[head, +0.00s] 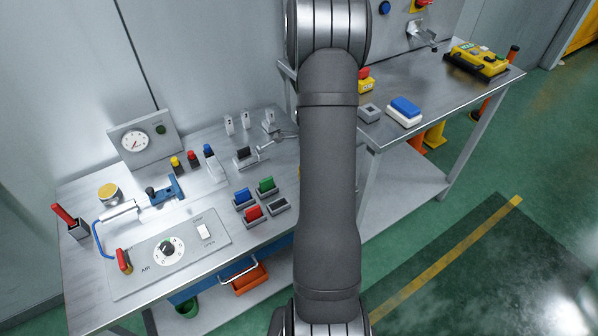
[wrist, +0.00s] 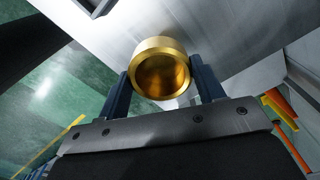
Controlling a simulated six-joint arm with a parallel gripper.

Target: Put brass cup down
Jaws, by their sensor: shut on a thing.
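In the wrist view the brass cup (wrist: 159,45) is a short golden cylinder, its round open mouth facing the camera. My gripper (wrist: 163,82) has its two dark fingers on either side of the cup and is shut on it. A pale grey metal surface lies beyond the cup; I cannot tell whether the cup touches it. In the head view my arm covers the middle of the picture, and the gripper and cup are hidden.
A metal workbench (head: 82,208) on the left carries a gauge panel (head: 146,137), a dial panel (head: 130,273), several coloured blocks and a round yellow-topped tin (head: 109,193). A second table (head: 440,99) at right holds a blue-and-white block (head: 405,111) and a yellow control box (head: 478,59).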

